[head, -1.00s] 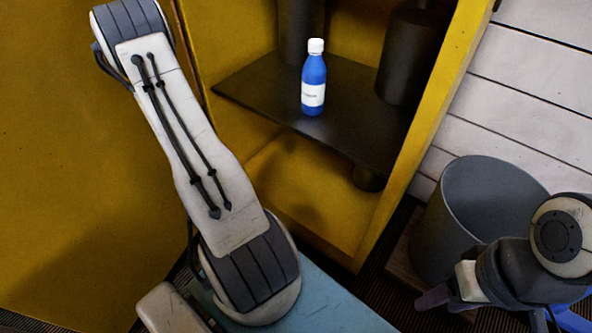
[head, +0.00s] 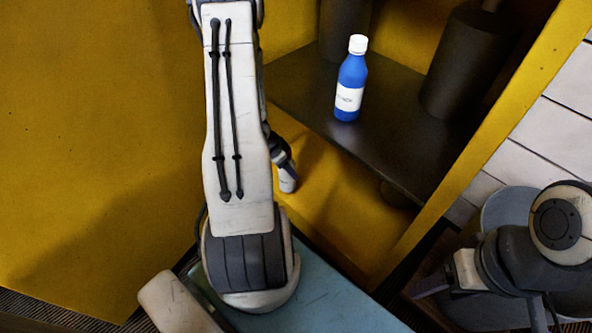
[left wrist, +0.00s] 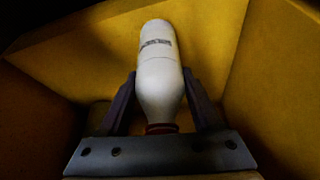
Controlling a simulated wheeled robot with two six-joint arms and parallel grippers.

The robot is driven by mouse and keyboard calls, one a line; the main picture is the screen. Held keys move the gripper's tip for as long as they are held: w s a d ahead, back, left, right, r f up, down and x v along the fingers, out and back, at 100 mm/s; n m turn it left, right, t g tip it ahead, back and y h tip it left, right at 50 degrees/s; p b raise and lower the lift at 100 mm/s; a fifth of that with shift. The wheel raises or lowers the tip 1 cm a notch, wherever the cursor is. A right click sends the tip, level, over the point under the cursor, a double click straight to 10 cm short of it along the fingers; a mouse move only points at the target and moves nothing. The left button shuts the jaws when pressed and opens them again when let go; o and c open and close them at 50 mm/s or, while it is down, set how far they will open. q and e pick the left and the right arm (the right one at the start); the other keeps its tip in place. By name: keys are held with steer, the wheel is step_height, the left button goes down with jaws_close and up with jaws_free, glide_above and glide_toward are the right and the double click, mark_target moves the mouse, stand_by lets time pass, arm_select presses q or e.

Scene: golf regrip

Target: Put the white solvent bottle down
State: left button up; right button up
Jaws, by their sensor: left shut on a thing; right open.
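The white solvent bottle (left wrist: 158,75) is between the two fingers of my left gripper (left wrist: 163,95) in the left wrist view. It has a dark label band, and a reddish ring shows at its neck, close to the gripper's palm. In the head view my left gripper (head: 284,164) shows partly behind my left arm, with the small white end of the bottle (head: 287,183) below it, in front of the yellow cabinet's lower part. I cannot tell whether the bottle touches a surface. My right gripper (head: 432,288) is open and empty at the lower right.
A yellow cabinet (head: 480,150) has a dark shelf (head: 300,90). A blue bottle with a white cap (head: 350,88) stands on it, with dark cylinders (head: 465,60) behind. A grey bin (head: 505,208) is at the right. A pale blue surface (head: 320,300) lies in front.

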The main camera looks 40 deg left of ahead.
arm_select(q)
steer(key=shift+w+d, duration=0.2)
steer(key=shift+w, duration=0.85)
steer(key=b+x, duration=0.3)
steer(key=b, duration=0.1)
steer(key=shift+s+f, duration=0.2)
steer(key=shift+f, duration=0.15)
steer(key=shift+f, duration=0.2)
steer(key=o, duration=1.4)
steer(key=shift+r, duration=0.15)
steer(key=p+v, duration=1)
steer(key=v, duration=0.2)
steer(key=shift+r, duration=0.1)
